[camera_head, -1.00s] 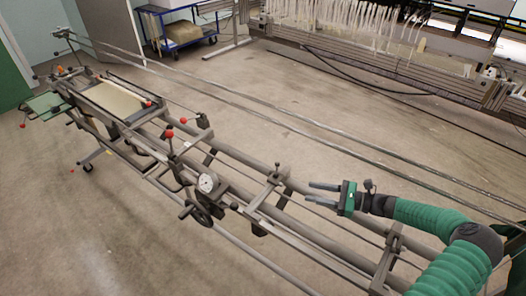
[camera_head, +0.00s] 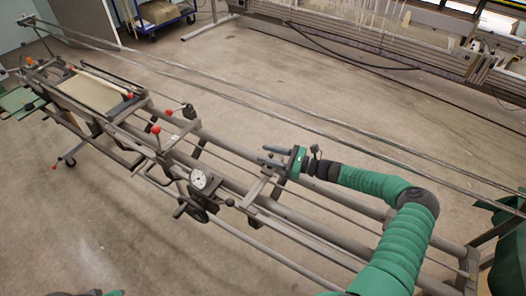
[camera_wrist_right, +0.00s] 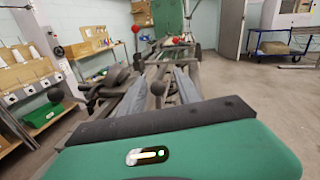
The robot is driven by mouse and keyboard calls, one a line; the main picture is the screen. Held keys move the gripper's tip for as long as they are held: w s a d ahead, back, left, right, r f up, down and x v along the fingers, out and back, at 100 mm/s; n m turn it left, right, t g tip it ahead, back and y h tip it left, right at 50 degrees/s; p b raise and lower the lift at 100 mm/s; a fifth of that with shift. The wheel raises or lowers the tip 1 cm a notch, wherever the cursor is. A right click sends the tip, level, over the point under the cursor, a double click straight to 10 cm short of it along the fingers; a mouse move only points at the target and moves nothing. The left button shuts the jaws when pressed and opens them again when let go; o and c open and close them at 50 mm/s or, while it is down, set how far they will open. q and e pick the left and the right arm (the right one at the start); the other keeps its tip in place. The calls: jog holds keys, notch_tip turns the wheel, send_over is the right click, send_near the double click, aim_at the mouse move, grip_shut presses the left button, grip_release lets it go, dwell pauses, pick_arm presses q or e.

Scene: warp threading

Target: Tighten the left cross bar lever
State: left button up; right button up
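A long dark metal frame with rails (camera_head: 300,215) runs diagonally across the head view. A cross bar (camera_head: 258,187) spans its rails near the middle. My right gripper (camera_head: 262,154) is open, its two fingers pointing left over the far end of this cross bar. In the right wrist view a dark round knob (camera_wrist_right: 157,88) shows between the two spread grey fingers; I cannot tell whether they touch it. Levers with red knobs (camera_head: 155,130) stand farther left on the frame. Which lever is the left cross bar lever is not clear.
A round dial (camera_head: 199,179) and a handwheel sit on the frame left of the cross bar. Long thin rails (camera_head: 330,133) run behind the gripper. A loom-like machine (camera_head: 400,40) stands at the back. Open floor lies between.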

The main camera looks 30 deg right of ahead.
jog(key=shift+x, duration=0.85)
jog(key=shift+r, duration=0.1)
grip_shut()
jog(key=shift+s+a+n, duration=0.1)
jog(key=shift+n, duration=0.2)
jog(key=s+a+f+n+h+b, duration=0.2)
jog(key=a+f+n+h+b, duration=0.1)
jog(key=n, duration=1.1)
jog(key=shift+s+a+f+h, duration=0.25)
jog(key=shift+a+f+h, duration=0.15)
jog(key=shift+a+f, duration=0.65)
jog(key=shift+d+f, duration=0.1)
jog(key=shift+f, duration=0.1)
